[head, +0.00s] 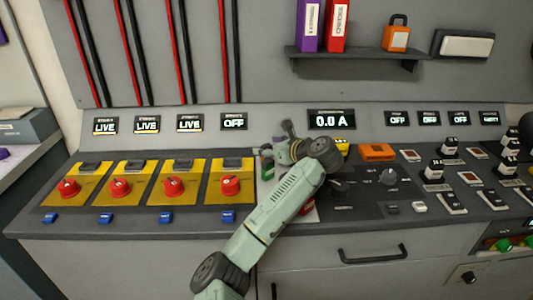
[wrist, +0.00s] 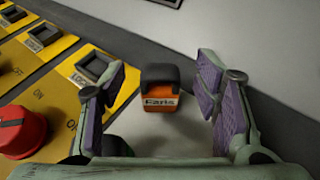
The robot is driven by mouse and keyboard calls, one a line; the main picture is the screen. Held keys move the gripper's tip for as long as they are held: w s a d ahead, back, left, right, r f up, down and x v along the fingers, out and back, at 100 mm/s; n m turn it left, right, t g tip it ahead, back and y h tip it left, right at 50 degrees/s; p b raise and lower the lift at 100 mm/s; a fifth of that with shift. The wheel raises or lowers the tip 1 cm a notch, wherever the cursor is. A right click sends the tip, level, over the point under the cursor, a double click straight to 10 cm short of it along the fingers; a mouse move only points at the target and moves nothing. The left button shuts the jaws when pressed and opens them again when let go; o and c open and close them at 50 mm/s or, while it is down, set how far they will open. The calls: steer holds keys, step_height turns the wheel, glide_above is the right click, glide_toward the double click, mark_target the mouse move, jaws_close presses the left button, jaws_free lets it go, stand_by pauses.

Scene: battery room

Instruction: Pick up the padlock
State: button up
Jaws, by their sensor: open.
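In the wrist view a small orange padlock (wrist: 161,109) with a dark top and a white label, seemingly reading "Faris", stands on a pale surface. My gripper (wrist: 162,80) is open, with one purple-padded finger on each side of it and a gap on both sides. The padlock is apart from the fingers. In the head view my gripper (head: 274,158) is over the console just right of the yellow switch panels, and I cannot make out this padlock there. Another orange padlock (head: 396,38) with a dark shackle stands on the wall shelf.
Several yellow panels with red rotary knobs (head: 231,187) lie left of my gripper; one red knob (wrist: 22,132) is close in the wrist view. An orange box (head: 377,152) and a black knob panel (head: 370,185) are to the right. The shelf (head: 350,56) also holds binders (head: 335,25).

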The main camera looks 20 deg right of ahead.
steer(key=shift+c, duration=0.2)
steer(key=c, duration=1.3)
